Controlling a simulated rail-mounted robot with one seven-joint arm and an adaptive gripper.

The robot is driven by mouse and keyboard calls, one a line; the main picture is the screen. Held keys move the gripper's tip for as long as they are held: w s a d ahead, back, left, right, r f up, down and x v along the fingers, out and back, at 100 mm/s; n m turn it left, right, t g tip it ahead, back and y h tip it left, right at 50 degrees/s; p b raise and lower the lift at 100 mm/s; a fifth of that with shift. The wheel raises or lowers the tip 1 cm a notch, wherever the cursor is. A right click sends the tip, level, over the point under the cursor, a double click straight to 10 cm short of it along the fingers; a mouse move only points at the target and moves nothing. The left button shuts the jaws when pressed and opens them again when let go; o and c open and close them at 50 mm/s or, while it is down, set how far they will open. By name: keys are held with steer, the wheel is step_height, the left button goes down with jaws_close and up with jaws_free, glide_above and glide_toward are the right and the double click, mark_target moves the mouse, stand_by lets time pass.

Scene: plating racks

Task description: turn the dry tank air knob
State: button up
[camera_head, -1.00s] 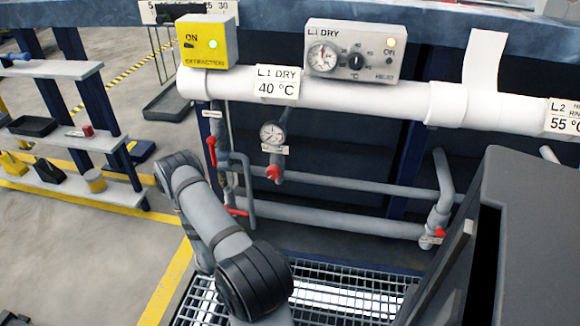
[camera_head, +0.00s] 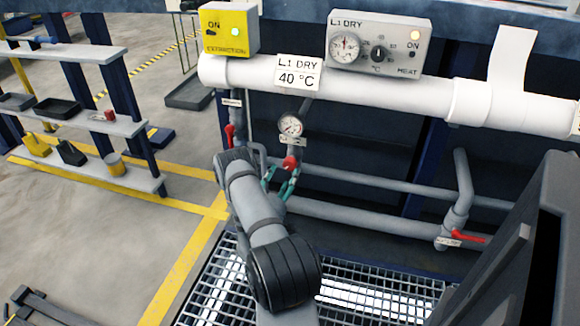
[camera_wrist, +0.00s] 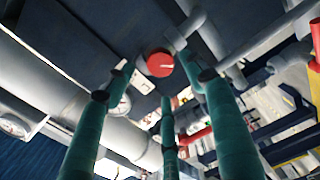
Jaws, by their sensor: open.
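A red round knob (camera_head: 290,163) sits on the pipe below a small round gauge (camera_head: 290,125), under the L1 DRY 40 °C sign (camera_head: 298,73). In the wrist view the red knob (camera_wrist: 160,63) faces me, with a pale line across it. My gripper (camera_head: 282,172), with teal fingers, is close to the knob, just below it in the head view. Its fingers are spread and empty. In the wrist view the knob lies ahead between the fingertips; I cannot tell whether any finger touches it.
A grey L1 DRY heat box (camera_head: 378,42) with a dial and a yellow extraction box (camera_head: 228,30) sit above the white pipe (camera_head: 400,95). A red-handled valve (camera_head: 468,237) is at the right. Grey pipes run close around the knob. A dark panel (camera_head: 520,240) stands at right.

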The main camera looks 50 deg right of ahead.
mark_target(289, 166)
steer(key=b+x, duration=0.1)
steer(key=x, duration=0.6)
steer(key=shift+d+b, duration=0.3)
steer(key=shift+b, duration=0.1)
steer(key=shift+c, duration=0.7)
steer(key=c, duration=1)
